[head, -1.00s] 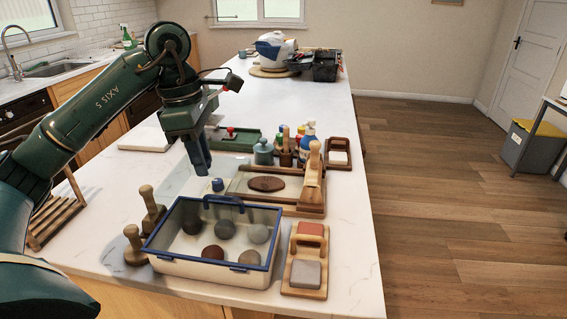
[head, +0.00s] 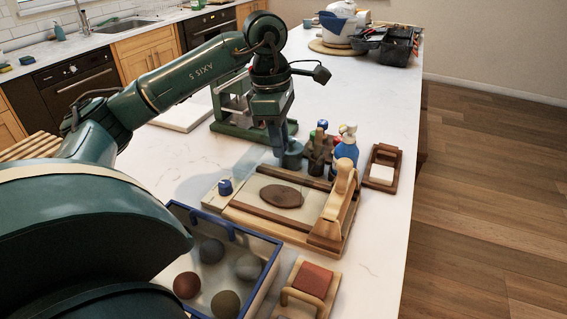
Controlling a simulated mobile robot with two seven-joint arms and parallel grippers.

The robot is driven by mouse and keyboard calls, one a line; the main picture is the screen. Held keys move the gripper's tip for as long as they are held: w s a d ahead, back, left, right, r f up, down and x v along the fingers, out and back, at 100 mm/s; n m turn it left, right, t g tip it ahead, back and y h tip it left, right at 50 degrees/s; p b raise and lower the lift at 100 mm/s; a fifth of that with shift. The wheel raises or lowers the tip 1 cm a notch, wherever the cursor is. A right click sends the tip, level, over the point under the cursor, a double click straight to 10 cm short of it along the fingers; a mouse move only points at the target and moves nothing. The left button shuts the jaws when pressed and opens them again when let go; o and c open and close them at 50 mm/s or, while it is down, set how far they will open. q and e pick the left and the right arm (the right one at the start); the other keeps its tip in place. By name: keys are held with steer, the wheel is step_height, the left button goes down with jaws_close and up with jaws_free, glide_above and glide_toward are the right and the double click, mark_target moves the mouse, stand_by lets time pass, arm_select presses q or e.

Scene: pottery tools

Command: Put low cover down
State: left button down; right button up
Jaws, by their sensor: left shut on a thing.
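My left gripper (head: 278,147) is shut over the worktop, pointing down. A pale, bluish see-through panel (head: 247,166) shows just left of and below its fingers. I take it for the low cover in its grip; its outline is faint and the grip is hard to see. A teal jar (head: 292,156) stands right at the fingertips, partly hidden; I cannot tell whether they touch. The blue-rimmed clear box (head: 274,263) with several clay balls (head: 212,251) is at the front, partly hidden by my arm. My right gripper is not in view.
A wooden board (head: 243,213) holds a brown clay slab (head: 281,196) and a wooden roller-like tool (head: 338,205). A blue knob (head: 225,187) is at its left. Bottles (head: 347,147) stand behind, with a green stand (head: 232,127) to their left. Bare worktop (head: 382,225) lies right of the board.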

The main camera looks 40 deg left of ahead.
mark_target(281, 160)
arm_select(q)
steer(key=shift+f, duration=2.5)
steer(key=shift+f, duration=0.15)
steer(key=c, duration=1.2)
jaws_free()
steer(key=r, duration=0.8)
steer(key=a+r+p, duration=0.1)
steer(key=r, duration=0.3)
steer(key=shift+s+a+r, duration=0.1)
steer(key=shift+s+r, duration=0.05)
steer(key=shift+s, duration=0.1)
